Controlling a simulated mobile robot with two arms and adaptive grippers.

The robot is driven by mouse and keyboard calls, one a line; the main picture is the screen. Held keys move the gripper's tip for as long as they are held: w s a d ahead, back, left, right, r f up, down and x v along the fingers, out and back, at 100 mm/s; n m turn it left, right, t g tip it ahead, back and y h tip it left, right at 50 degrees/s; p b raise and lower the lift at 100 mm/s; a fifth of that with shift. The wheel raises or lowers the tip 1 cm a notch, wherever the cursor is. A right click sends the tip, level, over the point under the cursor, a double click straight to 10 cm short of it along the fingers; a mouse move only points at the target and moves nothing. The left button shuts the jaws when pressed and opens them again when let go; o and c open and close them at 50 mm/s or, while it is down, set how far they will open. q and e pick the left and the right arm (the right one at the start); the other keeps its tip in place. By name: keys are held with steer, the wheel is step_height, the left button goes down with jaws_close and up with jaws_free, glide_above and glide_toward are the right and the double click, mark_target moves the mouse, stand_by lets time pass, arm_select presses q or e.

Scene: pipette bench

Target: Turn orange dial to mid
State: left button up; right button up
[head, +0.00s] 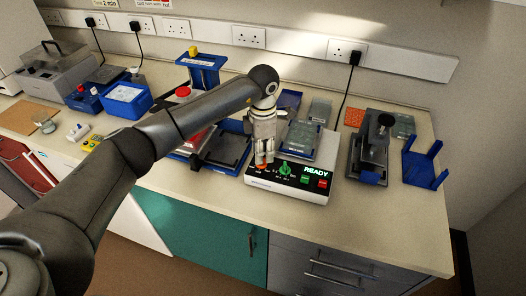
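A white bench device (262,186) with a black front panel stands near the front edge of the bench, its display reading READY. My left gripper (264,160) points down over the panel's left end. A small orange part, apparently the orange dial (261,167), shows right at its fingertips and is mostly hidden by them. I cannot tell whether the fingers grip it, only touch it or hover over it. The dial's pointer direction is not visible. A green dial (285,170) sits just right of it. My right gripper is not in view.
Green (305,179) and red (322,183) buttons lie right of the dials. Blue trays stand behind and left of the device. A dark grey press-like instrument (372,150) and an empty blue stand (424,163) are to the right. The bench's front right is clear.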

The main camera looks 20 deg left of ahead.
arm_select(q)
steer(key=shift+f, duration=1.25)
jaws_close()
